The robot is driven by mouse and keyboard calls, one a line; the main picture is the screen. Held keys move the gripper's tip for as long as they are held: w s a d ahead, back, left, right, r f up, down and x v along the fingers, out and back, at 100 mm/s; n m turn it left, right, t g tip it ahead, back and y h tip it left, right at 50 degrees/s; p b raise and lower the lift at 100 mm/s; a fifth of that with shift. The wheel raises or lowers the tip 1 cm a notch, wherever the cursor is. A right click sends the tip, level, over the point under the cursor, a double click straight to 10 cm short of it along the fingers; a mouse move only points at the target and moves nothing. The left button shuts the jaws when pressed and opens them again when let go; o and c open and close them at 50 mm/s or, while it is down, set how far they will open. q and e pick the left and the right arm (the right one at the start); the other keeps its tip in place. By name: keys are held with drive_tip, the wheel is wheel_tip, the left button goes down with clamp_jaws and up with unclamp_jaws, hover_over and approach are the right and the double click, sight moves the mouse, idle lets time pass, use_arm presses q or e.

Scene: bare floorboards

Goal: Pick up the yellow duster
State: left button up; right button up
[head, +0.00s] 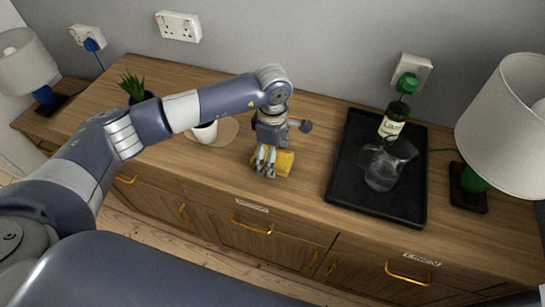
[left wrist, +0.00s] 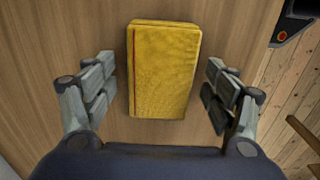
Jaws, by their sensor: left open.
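The yellow duster (head: 285,163) lies on the wooden sideboard top near its front edge, partly hidden by my left gripper in the head view. In the left wrist view the duster (left wrist: 163,70) is a folded yellow rectangle with a dark red line along its left side. My left gripper (head: 265,172) points down over it. Its open fingers (left wrist: 160,92) stand on either side of the duster, with a gap on each side and nothing between them but the cloth below. My right gripper is not in view.
A black tray (head: 342,190) with a dark bottle (head: 393,122) and a clear jug (head: 383,165) stands to the right. A white cup (head: 205,132) on a round mat (head: 226,133) and a potted plant (head: 133,86) are left. Lamps (head: 505,125) stand at both ends.

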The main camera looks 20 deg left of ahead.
use_arm(q)
drive_tip(key=shift+c, duration=1.1)
drive_tip(key=c, duration=0.9)
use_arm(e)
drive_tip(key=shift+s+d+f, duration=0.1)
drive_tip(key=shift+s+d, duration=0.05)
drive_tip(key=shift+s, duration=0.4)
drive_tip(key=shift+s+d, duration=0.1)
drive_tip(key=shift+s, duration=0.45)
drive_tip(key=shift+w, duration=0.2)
use_arm(q)
drive_tip(key=shift+r, duration=0.15)
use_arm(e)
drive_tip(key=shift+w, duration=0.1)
